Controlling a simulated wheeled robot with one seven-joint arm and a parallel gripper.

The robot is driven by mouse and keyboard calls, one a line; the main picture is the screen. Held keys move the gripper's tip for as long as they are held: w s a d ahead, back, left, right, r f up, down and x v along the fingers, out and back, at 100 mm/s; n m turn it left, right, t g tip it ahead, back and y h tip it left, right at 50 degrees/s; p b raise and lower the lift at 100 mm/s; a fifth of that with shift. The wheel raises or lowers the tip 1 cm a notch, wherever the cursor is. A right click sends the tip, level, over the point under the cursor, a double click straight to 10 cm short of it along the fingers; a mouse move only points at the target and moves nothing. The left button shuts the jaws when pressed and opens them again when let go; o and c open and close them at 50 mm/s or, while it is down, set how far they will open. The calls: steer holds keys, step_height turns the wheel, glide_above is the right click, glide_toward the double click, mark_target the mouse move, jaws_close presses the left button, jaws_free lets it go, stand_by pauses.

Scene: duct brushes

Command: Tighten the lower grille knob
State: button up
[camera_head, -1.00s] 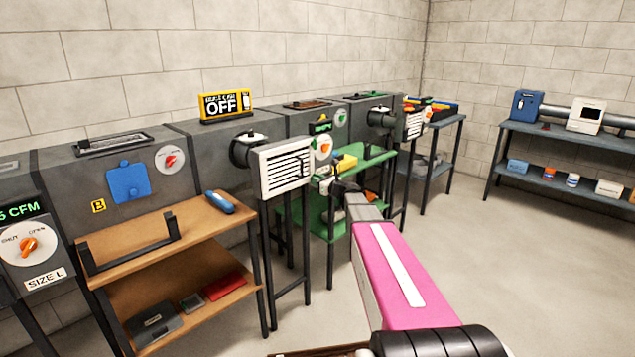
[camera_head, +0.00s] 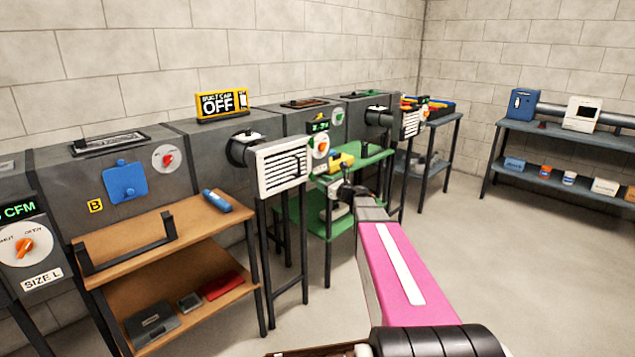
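A white louvred grille (camera_head: 283,165) hangs tilted on the front of the grey duct, at the picture's middle. No lower knob can be made out on it at this size. My gripper (camera_head: 341,184) is small and dark at the far end of my pink arm. In the picture it lies to the right of the grille, apart from its right edge, in front of the green cart. Whether its fingers are open or shut is too small to tell. I see nothing clearly held in it. A second white grille (camera_head: 411,124) shows farther along the duct.
A green cart (camera_head: 372,158) with a yellow item stands behind my gripper. A brown two-shelf cart (camera_head: 205,222) with a black handle and a blue tool (camera_head: 217,201) stands at left. A yellow OFF sign (camera_head: 222,104) sits on the duct. The floor at right is clear.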

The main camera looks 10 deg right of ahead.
steer(key=v, duration=0.5)
steer(key=s+a+f+n+g+h, duration=0.3)
steer(key=s+a+f+n+g, duration=0.7)
steer(key=s+f+n, duration=0.5)
steer(key=s+d+f+n+g+h, duration=0.2)
steer(key=s+f+n+h, duration=0.1)
steer(key=s+n, duration=0.3)
steer(key=s+d+f+n+g+h, duration=0.1)
steer(key=s+f+n+g+h, duration=0.1)
steer(key=s+n+h, duration=0.2)
steer(key=s+n, duration=0.3)
steer(key=shift+s+d+f+g+h, duration=0.3)
steer(key=shift+s+d+f, duration=0.1)
